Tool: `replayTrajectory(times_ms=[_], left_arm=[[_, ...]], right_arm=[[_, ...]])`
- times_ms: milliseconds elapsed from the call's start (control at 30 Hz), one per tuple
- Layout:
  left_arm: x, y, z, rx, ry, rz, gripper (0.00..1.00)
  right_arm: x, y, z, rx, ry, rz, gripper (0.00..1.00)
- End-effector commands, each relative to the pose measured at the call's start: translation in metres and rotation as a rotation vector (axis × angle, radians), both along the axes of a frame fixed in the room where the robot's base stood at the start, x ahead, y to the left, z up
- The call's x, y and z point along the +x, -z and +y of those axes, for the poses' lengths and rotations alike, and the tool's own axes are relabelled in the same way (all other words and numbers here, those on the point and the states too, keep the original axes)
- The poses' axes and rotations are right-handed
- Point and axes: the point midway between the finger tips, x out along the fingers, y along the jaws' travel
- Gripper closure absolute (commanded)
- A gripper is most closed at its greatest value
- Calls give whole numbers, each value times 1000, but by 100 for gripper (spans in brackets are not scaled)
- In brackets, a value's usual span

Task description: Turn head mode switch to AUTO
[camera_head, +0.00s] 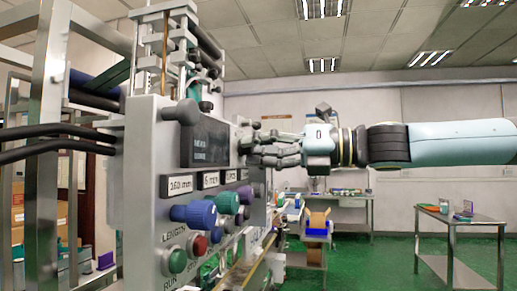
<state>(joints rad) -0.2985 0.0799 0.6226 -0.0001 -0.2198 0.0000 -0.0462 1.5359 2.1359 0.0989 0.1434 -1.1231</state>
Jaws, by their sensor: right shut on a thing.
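The grey control panel (145,190) of the sleeve applicator fills the left-centre, seen at a steep angle. My right gripper (257,143) reaches in from the right, and its fingers are shut on a small dark knob (246,144) at the panel's far right edge, which I take to be the head mode switch. The fingers cover much of the knob, so its pointer and position marks cannot be read. A dark display (204,143) with small pale text is left of the knob. My left gripper is not in view.
Below the display are size labels, blue (201,214), green (228,203) and purple (245,195) knobs, a red button (197,246) and a green button (175,261). Black cables (60,140) enter from the left. A metal table (460,218) stands far right; green floor lies between.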

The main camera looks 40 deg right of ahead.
Motion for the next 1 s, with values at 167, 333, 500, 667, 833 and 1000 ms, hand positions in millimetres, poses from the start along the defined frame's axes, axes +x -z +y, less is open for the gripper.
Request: replayTrajectory(times_ms=[167, 333, 500, 667, 833, 1000], left_arm=[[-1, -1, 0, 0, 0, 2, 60], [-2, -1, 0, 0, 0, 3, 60], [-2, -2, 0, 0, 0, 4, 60], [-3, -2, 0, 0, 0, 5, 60], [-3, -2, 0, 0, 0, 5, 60], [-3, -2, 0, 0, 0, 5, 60]], right_arm=[[0, 0, 0, 108, 1, 92, 100], [0, -1, 0, 231, 1, 197, 100], [0, -1, 0, 356, 2, 302, 100], [0, -1, 0, 471, 2, 400, 100], [0, -1, 0, 593, 2, 505, 100], [0, -2, 0, 713, 2, 607, 100]])
